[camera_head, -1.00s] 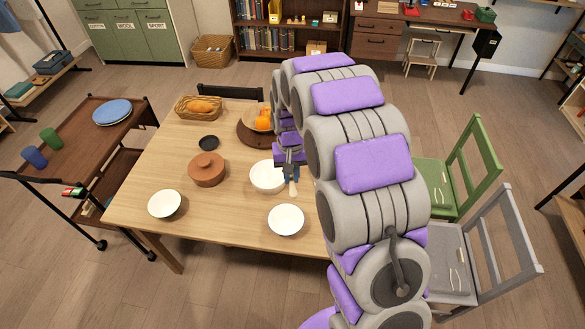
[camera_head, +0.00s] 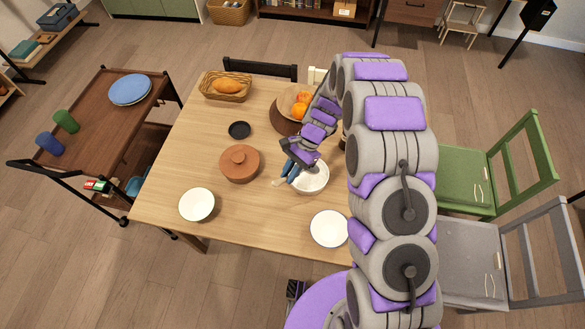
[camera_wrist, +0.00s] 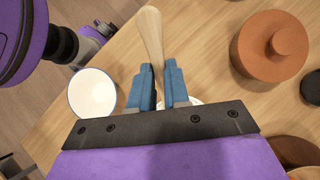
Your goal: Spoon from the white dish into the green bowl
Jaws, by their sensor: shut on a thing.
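My gripper (camera_head: 286,173) is shut on a wooden spoon (camera_head: 278,183), whose pale end sticks out to the left. The wrist view shows the spoon (camera_wrist: 152,35) between the blue fingers (camera_wrist: 157,88). The white dish (camera_head: 316,183) is just right of and partly behind my gripper; in the wrist view the fingers mostly hide it. A bowl (camera_head: 197,204) with a white inside and a thin, greenish-looking rim stands at the table's front left, apart from my gripper. Another white-inside bowl (camera_head: 329,229) with a bluish rim is at the front right; it also shows in the wrist view (camera_wrist: 93,93).
A lidded terracotta pot (camera_head: 239,164) stands between my gripper and the table's left side. A small black dish (camera_head: 239,130), a bread basket (camera_head: 226,86) and a fruit bowl (camera_head: 291,102) are farther back. The table front between the two bowls is clear.

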